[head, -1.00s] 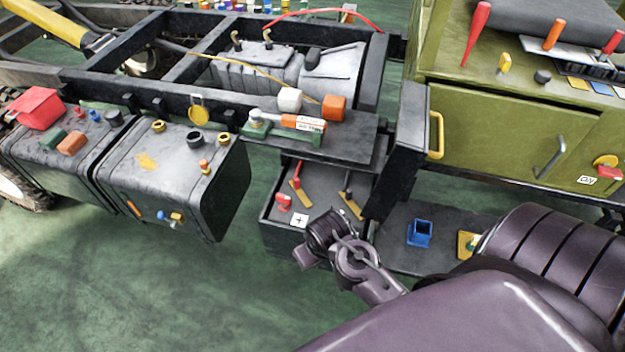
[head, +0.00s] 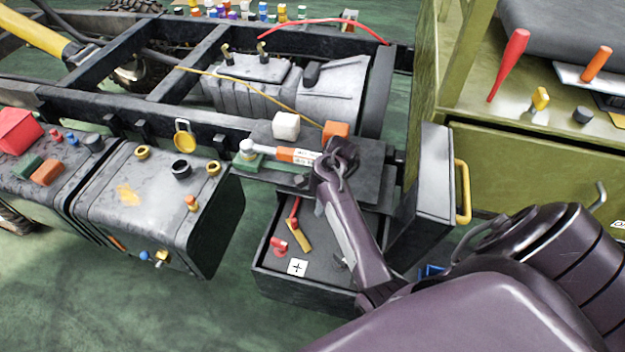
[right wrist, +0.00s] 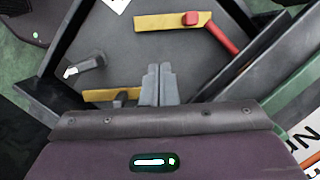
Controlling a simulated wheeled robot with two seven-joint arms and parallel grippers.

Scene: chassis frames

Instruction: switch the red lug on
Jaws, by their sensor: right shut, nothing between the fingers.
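A red lug lever (head: 295,213) stands at the far left of the open dark tray (head: 262,270), on a yellow strip (head: 299,236). In the right wrist view the red lug lever (right wrist: 222,36) angles off the right end of its yellow strip (right wrist: 160,22). My right gripper (head: 320,208) is over the tray, to the right of the lever. Its fingers (right wrist: 158,72) are shut and empty, apart from the lever. My left gripper is not in view.
A red terminal (head: 278,244) stands by a "+" label (head: 297,268). A dark terminal (right wrist: 85,67) and a second yellow strip (right wrist: 100,95) are near my fingers. An orange-and-white tool (head: 296,155) lies on the ledge above.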

